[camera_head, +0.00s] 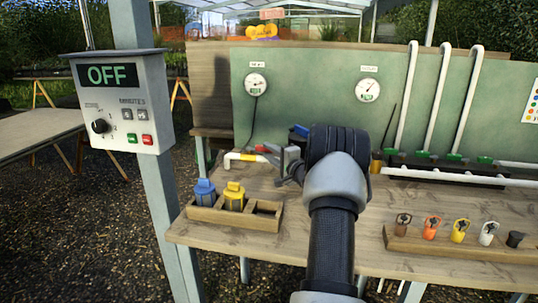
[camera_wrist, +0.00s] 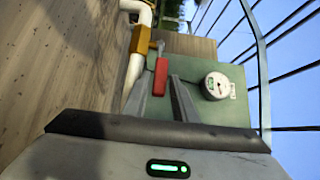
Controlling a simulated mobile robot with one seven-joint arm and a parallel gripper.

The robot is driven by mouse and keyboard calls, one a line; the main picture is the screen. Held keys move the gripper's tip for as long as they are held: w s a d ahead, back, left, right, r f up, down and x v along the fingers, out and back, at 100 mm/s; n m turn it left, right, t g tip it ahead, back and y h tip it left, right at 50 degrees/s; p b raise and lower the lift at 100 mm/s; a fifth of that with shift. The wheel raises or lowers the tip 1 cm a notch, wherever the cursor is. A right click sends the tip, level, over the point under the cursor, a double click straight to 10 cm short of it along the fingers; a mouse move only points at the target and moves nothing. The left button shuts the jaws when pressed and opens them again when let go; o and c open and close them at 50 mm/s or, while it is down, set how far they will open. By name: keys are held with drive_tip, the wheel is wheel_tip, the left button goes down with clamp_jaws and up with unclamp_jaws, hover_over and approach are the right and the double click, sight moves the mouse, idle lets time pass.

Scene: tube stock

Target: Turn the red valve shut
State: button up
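The red valve handle (camera_wrist: 160,77) is a short red lever on an orange-yellow valve body (camera_wrist: 141,40), which sits on a white pipe (camera_wrist: 134,70). In the wrist view the lever lines up with the gap between the fingertips of my gripper (camera_wrist: 159,78). The fingers stand apart, with a gap showing. I cannot tell whether they touch the lever. In the head view a small patch of red (camera_head: 262,148) shows on the pipe (camera_head: 238,160), just left of my gripper (camera_head: 288,166). My wrist and gripper hide part of the bench behind them.
A green panel with two gauges (camera_head: 256,84) stands behind the bench (camera_head: 215,233). A wooden rack (camera_head: 215,218) with blue and yellow pieces is at the front left. A row of coloured tags (camera_head: 458,230) is at the right. A control box (camera_head: 115,105) reads OFF.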

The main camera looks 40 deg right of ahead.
drive_tip(key=shift+w, duration=0.35)
clamp_jaws()
